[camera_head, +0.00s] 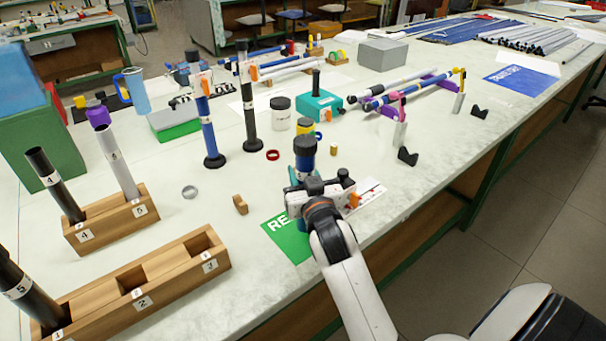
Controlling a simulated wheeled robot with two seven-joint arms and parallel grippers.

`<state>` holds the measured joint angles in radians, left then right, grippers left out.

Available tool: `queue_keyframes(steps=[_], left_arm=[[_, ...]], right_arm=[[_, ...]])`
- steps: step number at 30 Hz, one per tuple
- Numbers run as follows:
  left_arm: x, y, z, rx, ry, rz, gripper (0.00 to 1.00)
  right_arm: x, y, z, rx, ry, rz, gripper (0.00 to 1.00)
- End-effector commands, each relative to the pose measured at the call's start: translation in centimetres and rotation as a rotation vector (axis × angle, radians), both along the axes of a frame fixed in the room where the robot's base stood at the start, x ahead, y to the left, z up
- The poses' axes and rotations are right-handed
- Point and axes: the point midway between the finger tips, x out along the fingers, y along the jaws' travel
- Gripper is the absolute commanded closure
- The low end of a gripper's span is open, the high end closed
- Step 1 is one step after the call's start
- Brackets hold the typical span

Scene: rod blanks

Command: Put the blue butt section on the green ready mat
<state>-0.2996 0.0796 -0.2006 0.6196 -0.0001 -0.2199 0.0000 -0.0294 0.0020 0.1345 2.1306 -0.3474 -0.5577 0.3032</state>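The blue butt section (305,163) stands about upright, with a dark collar near its top. My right gripper (303,192) is shut around its middle. The gripper body hides part of the section, and a little blue shows below it. The green ready mat (288,243) lies near the front table edge, directly under and left of the gripper. My gripper and arm cover its right part and some lettering. I cannot tell whether the section's lower end touches the mat. My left gripper is not in view.
A wooden block with numbered holes (180,283) is at front left, its two right holes empty. A smaller block (112,222) holds two tubes. A small wooden piece (240,204) lies left of the mat. Upright blue (208,135) and black (249,115) rods stand behind.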

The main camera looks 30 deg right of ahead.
Motion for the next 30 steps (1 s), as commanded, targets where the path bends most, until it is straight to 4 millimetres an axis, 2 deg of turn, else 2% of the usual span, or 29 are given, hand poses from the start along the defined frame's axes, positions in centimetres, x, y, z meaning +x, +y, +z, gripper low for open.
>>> queue_keyframes(steps=[2,3,6,17,20,30], left_arm=[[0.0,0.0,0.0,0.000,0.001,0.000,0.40],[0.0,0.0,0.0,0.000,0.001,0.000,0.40],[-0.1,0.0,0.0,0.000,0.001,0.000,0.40],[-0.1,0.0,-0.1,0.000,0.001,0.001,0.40],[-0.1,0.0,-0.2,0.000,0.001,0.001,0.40],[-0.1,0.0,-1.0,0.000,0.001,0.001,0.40]], right_arm=[[0.0,0.0,0.0,0.000,-0.001,0.000,0.89],[0.0,0.0,0.0,0.000,0.000,0.000,0.60],[0.0,0.0,0.0,0.000,0.000,0.000,0.44],[-0.4,0.2,-0.1,0.002,0.002,0.000,0.43],[-1.6,0.6,-0.2,0.003,0.002,0.001,0.43],[-8.3,2.7,-0.2,0.003,0.003,0.000,0.43]])
